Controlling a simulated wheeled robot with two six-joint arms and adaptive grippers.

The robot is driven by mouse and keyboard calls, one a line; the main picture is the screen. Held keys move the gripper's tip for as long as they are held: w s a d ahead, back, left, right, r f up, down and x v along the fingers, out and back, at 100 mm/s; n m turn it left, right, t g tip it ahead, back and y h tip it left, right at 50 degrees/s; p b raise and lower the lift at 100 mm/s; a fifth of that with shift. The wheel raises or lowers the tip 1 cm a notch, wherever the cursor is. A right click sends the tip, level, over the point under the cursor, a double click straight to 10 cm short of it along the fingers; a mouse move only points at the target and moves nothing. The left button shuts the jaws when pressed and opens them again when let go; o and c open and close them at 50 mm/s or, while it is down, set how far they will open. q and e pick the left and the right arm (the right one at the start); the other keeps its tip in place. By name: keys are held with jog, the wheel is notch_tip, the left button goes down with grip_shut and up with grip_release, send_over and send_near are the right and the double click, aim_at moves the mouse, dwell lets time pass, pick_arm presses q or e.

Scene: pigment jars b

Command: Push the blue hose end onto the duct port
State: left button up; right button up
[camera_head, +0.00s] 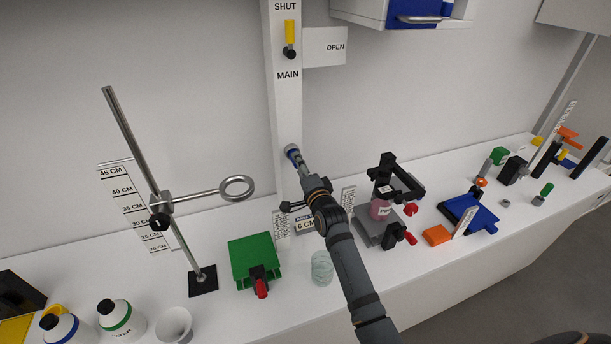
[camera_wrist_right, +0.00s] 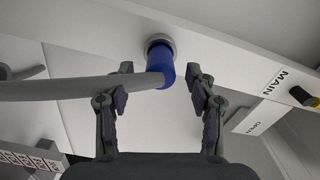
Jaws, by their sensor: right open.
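The blue hose end (camera_wrist_right: 161,66) is at the round grey duct port (camera_wrist_right: 158,42) in the right wrist view. It touches or enters the port's ring; how deep I cannot tell. Its grey hose (camera_wrist_right: 75,88) runs off to the left. In the head view, the blue hose end (camera_head: 291,153) shows small against the white post. My right gripper (camera_wrist_right: 160,72) is open, with one finger on each side of the blue end and a gap to both. The right gripper also shows in the head view (camera_head: 311,184), just below the port. My left gripper is out of view.
The white post (camera_head: 284,105) carries a yellow-handled valve (camera_head: 290,38). A ring stand (camera_head: 145,170) and green box (camera_head: 254,258) stand left of my arm. A glass jar (camera_head: 322,268) and a grey stand with a pink jar (camera_head: 380,209) are close to it.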

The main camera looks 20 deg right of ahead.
jog(key=s, duration=1)
jog(key=shift+s+d, duration=0.15)
jog(key=shift+s, duration=0.2)
